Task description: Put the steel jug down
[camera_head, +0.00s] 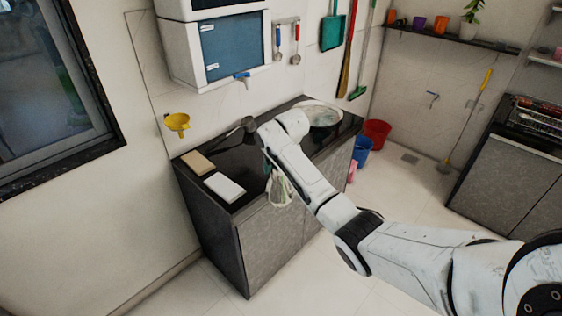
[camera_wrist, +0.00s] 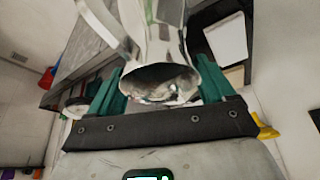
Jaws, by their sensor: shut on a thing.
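The steel jug (camera_head: 280,191) shows below my wrist in the head view, in front of the counter's front edge and cabinet doors. In the wrist view the shiny jug (camera_wrist: 160,45) fills the middle, its round dark opening facing the camera and a strap-like handle at upper left. My gripper (camera_wrist: 162,88) has teal fingers on both sides of the jug and is shut on it. In the head view my gripper (camera_head: 270,172) is mostly hidden behind my arm. The black countertop (camera_head: 222,158) lies behind and left of the jug.
A brown board (camera_head: 198,163) and a white board (camera_head: 224,187) lie on the counter's left part. A dark pot (camera_head: 246,124) stands behind, and a wide pale basin (camera_head: 320,114) at the right end. Red (camera_head: 377,133) and blue (camera_head: 362,151) buckets stand beyond.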

